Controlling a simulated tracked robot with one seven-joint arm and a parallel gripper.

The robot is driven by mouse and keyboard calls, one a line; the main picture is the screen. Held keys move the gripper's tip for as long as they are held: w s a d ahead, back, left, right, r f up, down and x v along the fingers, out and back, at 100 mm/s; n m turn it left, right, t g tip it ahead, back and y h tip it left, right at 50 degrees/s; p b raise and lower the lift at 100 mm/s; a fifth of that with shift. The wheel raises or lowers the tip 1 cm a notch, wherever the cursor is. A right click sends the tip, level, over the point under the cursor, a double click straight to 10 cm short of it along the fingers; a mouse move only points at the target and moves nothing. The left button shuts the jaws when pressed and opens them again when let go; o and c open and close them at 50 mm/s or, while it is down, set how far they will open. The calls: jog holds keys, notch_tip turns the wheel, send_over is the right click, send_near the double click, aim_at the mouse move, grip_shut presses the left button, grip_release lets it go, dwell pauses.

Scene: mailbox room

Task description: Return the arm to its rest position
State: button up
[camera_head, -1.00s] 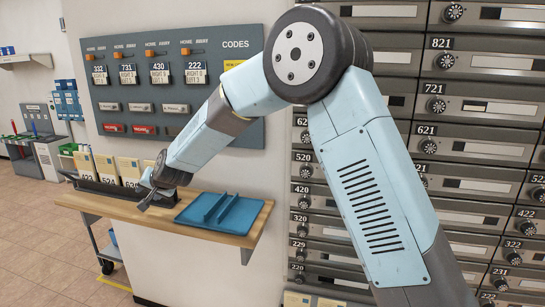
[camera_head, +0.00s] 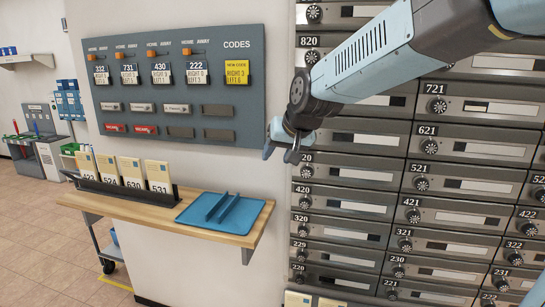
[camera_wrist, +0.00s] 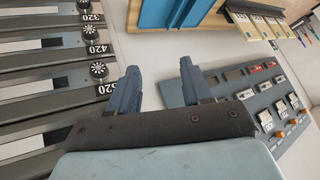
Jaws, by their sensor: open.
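My gripper (camera_head: 281,147) hangs in the air in the head view, between the codes board and the mailbox wall, above and to the right of the wooden shelf. My arm reaches in from the upper right. In the wrist view my gripper (camera_wrist: 156,90) shows two dark blue fingers spread apart with nothing between them, so it is open and empty.
The mailbox wall (camera_head: 445,192) with dials fills the right side. The codes board (camera_head: 170,145) hangs on the white wall. The wooden shelf (camera_head: 150,210) carries a blue tray (camera_head: 246,215) and a black rack of envelopes (camera_head: 110,187). Open floor lies at lower left.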

jog(key=s+d+f+m+g+h, duration=0.1)
jog(key=s+d+h, duration=0.3)
jog(key=s+d, duration=1.8)
jog(key=shift+s+f+m, duration=0.15)
jog(key=shift+f+m, duration=0.25)
jog(key=shift+f, duration=0.4)
jog(key=shift+a, duration=0.1)
